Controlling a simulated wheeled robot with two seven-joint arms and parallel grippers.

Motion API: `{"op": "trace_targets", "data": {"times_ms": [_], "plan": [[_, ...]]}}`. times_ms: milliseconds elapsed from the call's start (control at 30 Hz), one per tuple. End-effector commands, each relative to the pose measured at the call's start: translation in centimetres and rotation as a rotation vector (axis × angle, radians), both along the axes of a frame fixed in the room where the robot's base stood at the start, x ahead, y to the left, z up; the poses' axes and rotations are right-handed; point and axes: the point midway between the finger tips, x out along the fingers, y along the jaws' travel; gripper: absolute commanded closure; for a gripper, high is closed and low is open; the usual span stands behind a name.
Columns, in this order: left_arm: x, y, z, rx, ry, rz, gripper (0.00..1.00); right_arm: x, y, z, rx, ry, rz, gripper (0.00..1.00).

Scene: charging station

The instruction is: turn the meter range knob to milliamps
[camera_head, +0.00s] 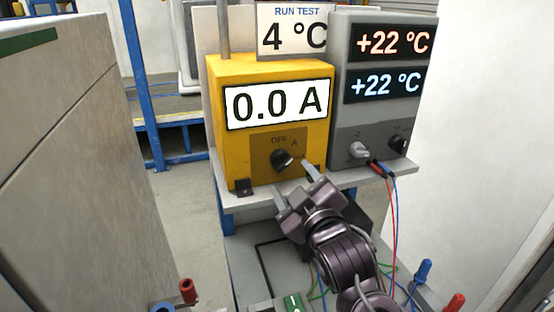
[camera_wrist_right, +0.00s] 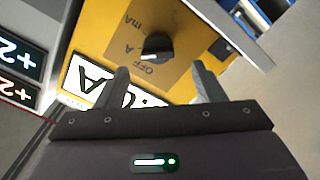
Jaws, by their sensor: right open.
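The yellow meter (camera_head: 225,125) stands on a grey shelf, and its display (camera_head: 278,104) reads 0.0 A. Its black range knob (camera_head: 283,158) sits on a brown panel below the display. In the right wrist view, the knob (camera_wrist_right: 157,46) is ringed by the labels OFF, A and mA. Its white mark lies on the side toward OFF and A, away from mA. My right gripper (camera_head: 294,180) is open and empty, just in front of the knob and apart from it. Its fingers also show in the right wrist view (camera_wrist_right: 160,72). My left gripper is out of view.
A grey unit (camera_head: 342,140) with two +22 °C displays and its own knobs stands right of the meter. Red and blue wires (camera_head: 391,215) hang from it. A RUN TEST screen (camera_head: 290,30) is behind. A large pale block (camera_head: 60,150) fills the left.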

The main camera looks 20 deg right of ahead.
Motion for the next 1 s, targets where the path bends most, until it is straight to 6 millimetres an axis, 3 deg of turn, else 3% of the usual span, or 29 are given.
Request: {"op": "trace_targets", "data": {"times_ms": [333,533,700,833,1000], "plan": [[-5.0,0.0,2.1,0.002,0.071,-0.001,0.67,5.2,0.1,0.5,-0.002,-0.003,-0.004,0.37],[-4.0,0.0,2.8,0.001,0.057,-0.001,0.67,7.2,0.2,0.2,0.0,-0.001,-0.002,0.37],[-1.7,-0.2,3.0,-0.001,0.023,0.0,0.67,7.5,0.2,0.0,0.0,-0.001,0.0,0.37],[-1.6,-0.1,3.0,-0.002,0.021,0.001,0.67,7.5,0.2,0.0,0.0,-0.001,0.0,0.37],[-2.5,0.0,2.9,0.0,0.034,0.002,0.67,7.5,0.2,0.0,0.0,-0.001,-0.001,0.57]]}}
